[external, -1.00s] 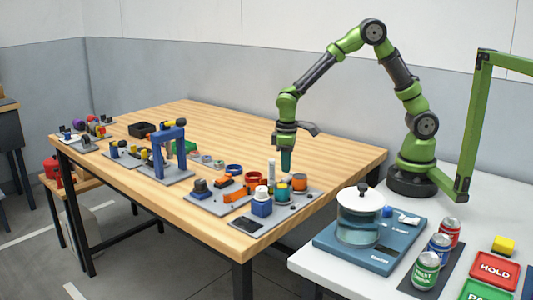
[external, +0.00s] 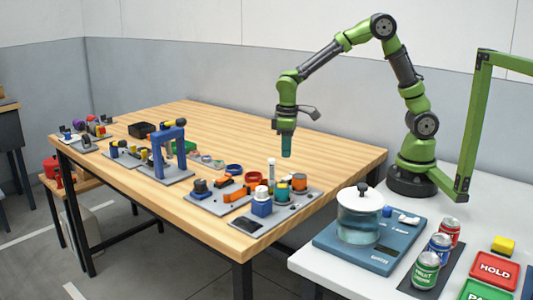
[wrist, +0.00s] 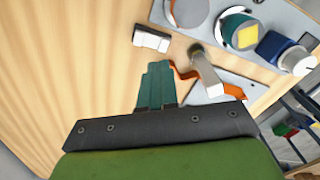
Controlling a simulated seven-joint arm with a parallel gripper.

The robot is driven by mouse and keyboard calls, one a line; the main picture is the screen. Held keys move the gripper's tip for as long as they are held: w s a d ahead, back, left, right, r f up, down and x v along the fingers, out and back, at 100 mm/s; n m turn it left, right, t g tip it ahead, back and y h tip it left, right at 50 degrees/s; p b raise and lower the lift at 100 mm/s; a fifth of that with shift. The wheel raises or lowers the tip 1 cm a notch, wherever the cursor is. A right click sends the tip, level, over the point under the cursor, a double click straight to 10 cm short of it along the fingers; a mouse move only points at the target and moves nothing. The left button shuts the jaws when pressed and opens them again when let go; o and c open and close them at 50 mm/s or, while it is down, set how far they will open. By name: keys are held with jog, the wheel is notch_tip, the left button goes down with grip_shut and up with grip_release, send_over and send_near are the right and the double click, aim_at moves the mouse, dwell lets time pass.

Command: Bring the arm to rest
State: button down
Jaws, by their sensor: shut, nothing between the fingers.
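My green arm stands at the back right on the white bench, bent over the wooden table (external: 300,140). My gripper (external: 286,152) points straight down above the right part of the table, with its teal fingers together and nothing between them. It hangs above and behind a grey plate of small parts. In the wrist view the shut fingers of my gripper (wrist: 157,85) show over bare wood, with a white block (wrist: 151,39) just beyond them.
A blue arch (external: 168,152) stands further left. A glass jar (external: 358,222) sits on a scale at front right. Bare wood lies behind my gripper.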

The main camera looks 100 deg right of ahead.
jog(key=s+a+r+t+y, duration=0.1)
jog(key=s+a+r+t, duration=0.2)
jog(key=s+a+r, duration=0.2)
jog(key=s+a+r+m+t+y, duration=0.1)
jog(key=s+a+r+t, duration=0.3)
jog(key=s+r, duration=0.6)
jog(key=shift+s+a+r, duration=0.35)
jog(key=shift+s+a, duration=0.35)
jog(key=shift+s, duration=0.1)
